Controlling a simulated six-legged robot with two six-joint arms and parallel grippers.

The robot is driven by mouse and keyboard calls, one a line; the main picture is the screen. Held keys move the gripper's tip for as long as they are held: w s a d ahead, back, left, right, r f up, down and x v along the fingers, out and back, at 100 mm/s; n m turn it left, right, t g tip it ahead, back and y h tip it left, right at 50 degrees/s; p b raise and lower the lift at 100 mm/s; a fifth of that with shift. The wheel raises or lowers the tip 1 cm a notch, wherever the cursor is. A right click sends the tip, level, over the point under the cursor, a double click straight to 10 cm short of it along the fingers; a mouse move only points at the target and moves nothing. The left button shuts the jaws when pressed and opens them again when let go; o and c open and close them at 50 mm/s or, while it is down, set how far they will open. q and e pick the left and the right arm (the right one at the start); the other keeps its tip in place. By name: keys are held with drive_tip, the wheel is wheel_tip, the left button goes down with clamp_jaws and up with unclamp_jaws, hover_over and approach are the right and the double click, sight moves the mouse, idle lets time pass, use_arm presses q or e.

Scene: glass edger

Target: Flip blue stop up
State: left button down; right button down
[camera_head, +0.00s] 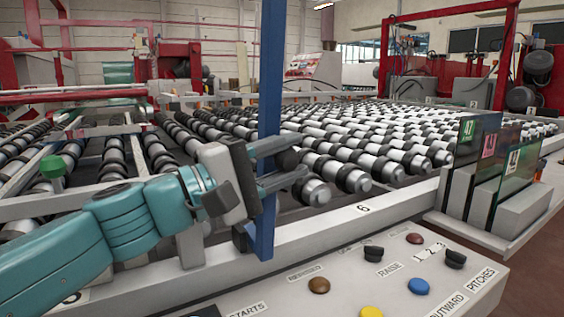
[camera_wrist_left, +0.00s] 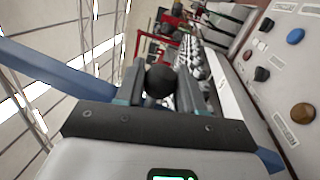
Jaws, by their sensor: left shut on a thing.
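The blue stop (camera_head: 270,70) is a long flat bar standing upright at the near edge of the roller table in the head view. Its top runs out of the picture and its foot is at the table's front rail. My left gripper (camera_head: 290,162) reaches in from the left at the bar's lower part, with its fingers shut on a black ball knob beside the bar. In the left wrist view the knob (camera_wrist_left: 161,80) sits between the two fingers, and the blue bar (camera_wrist_left: 45,72) crosses behind the gripper's dark palm. My right gripper is not in view.
A grey control panel (camera_head: 345,290) with coloured buttons and black knobs lies in front of the rail. Rows of rollers (camera_head: 345,172) fill the table behind. Numbered glass plates (camera_head: 478,140) stand in a rack at the right.

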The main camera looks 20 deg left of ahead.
use_arm(q)
drive_tip(key=shift+w+f, duration=0.1)
drive_tip(key=shift+f, duration=0.2)
drive_tip(key=c, duration=0.8)
unclamp_jaws()
drive_tip(key=shift+o, duration=0.2)
drive_tip(key=shift+r, duration=0.15)
drive_tip(key=v, duration=1.6)
drive_tip(key=shift+b, duration=0.45)
drive_tip(key=shift+s, duration=0.25)
